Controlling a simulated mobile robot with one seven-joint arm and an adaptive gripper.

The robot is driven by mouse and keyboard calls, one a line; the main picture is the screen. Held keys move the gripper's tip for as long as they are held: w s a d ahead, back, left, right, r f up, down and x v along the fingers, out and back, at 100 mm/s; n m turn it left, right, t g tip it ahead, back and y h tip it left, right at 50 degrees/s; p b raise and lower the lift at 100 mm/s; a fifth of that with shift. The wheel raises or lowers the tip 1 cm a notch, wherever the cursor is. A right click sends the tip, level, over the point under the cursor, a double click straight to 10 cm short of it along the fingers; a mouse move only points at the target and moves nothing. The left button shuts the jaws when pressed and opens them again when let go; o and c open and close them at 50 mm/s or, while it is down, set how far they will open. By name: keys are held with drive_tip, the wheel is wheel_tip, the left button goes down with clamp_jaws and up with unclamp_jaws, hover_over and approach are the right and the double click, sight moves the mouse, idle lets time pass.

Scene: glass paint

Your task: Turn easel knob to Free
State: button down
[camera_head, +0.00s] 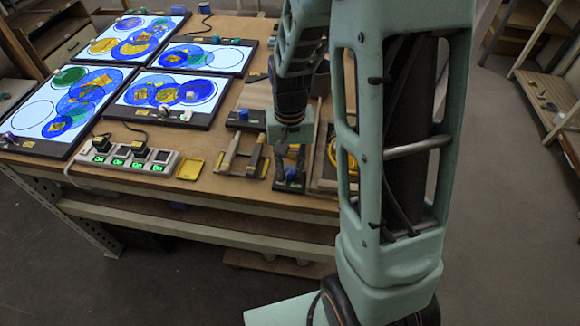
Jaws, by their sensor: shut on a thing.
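My gripper (289,160) points down over the front edge of the workbench, left of my large arm link. It is shut on a small blue knob (292,172) on a dark, narrow easel-like piece (289,186). The fingers cover much of the knob, so its pointer and any marking such as "Free" cannot be read. A second blue knob (243,114) sits on a dark bar behind and to the left, clear of the gripper.
Several lit panels with coloured circles (170,91) fill the left of the workbench (215,187). A power strip with green lights (130,158), a yellow tray (190,166) and wooden-handled tools (230,153) lie near the front edge. My arm hides the bench's right side.

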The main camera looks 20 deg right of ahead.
sight(290, 171)
idle(0.3)
drive_tip(key=c, duration=1.7)
unclamp_jaws()
wheel_tip(290, 171, up, 12)
drive_tip(key=shift+r, duration=0.1)
